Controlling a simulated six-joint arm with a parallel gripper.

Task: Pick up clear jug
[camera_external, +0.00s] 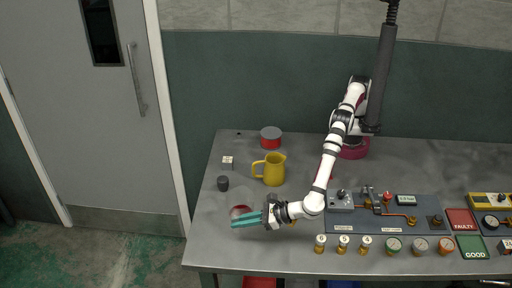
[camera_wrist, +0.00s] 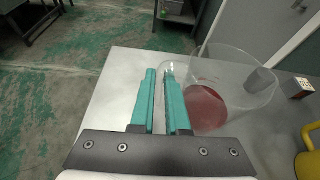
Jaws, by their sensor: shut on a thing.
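The clear jug (camera_wrist: 228,92) is see-through with red liquid at its bottom. In the wrist view it stands just right of the teal fingers, with its clear handle reaching to them. In the outside view the jug (camera_external: 239,209) is faint near the table's left front, partly hidden by the fingers. My gripper (camera_wrist: 160,78) is shut on the jug's handle, the fingers a small gap apart. My gripper also shows in the outside view (camera_external: 246,220), low over the table. I cannot tell whether the jug's base touches the table.
A yellow jug (camera_external: 273,169), a red and grey tin (camera_external: 270,137), a dark cylinder (camera_external: 223,183) and a small pale cube (camera_external: 228,162) stand behind. A panel with valves (camera_external: 385,215), several small canisters and gauges, a red FAULTY pad (camera_external: 461,220) and green GOOD pad (camera_external: 471,247) lie right.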

